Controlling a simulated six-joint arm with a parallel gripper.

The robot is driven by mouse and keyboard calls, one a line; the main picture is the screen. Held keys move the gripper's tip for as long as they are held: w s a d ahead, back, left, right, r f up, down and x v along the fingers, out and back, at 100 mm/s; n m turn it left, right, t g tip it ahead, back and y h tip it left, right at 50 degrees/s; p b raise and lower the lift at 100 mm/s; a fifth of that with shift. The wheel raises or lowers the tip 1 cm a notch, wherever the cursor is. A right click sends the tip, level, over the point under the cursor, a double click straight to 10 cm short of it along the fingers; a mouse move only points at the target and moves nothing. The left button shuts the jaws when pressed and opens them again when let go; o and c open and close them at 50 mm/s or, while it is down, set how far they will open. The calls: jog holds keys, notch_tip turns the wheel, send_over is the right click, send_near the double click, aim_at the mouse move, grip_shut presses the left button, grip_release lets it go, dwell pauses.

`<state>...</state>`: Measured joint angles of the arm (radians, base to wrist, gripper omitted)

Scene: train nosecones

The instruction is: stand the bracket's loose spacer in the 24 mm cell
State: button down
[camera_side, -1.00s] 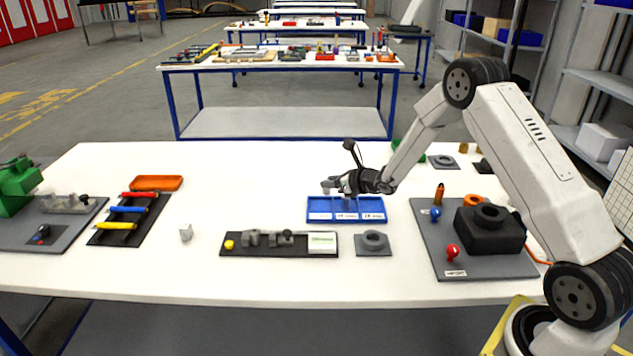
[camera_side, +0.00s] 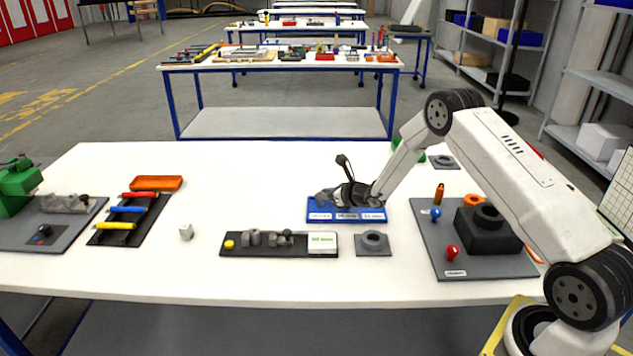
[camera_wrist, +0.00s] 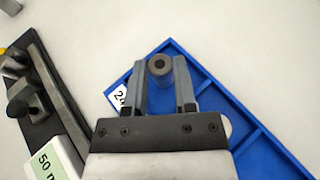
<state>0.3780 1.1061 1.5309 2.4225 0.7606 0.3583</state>
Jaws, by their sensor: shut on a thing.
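A blue tray (camera_side: 374,217) with labelled cells lies mid-table; in the wrist view its wall (camera_wrist: 205,75) and a label reading "24" (camera_wrist: 119,97) show. My gripper (camera_wrist: 162,75) is shut on a grey round spacer (camera_wrist: 159,64) with a hole in its top, upright between the fingers. The spacer is over or in the corner cell by the "24" label; whether it touches the cell floor I cannot tell. In the side view my gripper (camera_side: 328,199) is low at the tray's left part and hides the spacer. The bracket (camera_side: 268,240) lies on a dark board.
A pale round thing (camera_wrist: 227,128) shows partly beside my gripper.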

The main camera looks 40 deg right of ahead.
jog(key=shift+f, duration=0.4)
jog(key=shift+f, duration=0.1)
jog(key=shift+c, duration=2.1)
grip_release()
jog(key=v, duration=1.2)
jog(key=shift+s+a, duration=0.1)
